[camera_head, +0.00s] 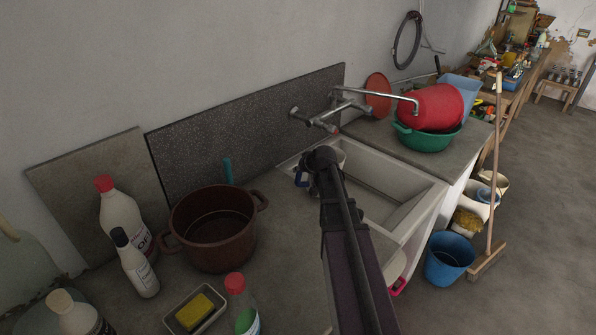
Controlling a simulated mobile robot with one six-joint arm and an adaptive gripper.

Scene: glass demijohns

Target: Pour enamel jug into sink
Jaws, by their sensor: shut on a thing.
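My arm reaches away from the camera, and my gripper (308,180) is at its far end by the near left corner of the sink. The gripper is shut on the enamel jug (338,154), which is mostly hidden behind the arm's end. Only a pale piece and a bit of blue show around it. I cannot tell the jug's tilt or contents. The white sink (422,200) is set in the counter, with its basin open to the right of the gripper. A metal tap (375,98) on the wall reaches over the sink.
A brown pot (213,235), white bottles (123,220), a red-capped bottle (243,305) and a sponge dish (195,310) stand on the counter (285,270) at left. Red and green basins (430,138) sit beyond the sink. A blue bucket (447,262) and a broom (492,200) stand at right.

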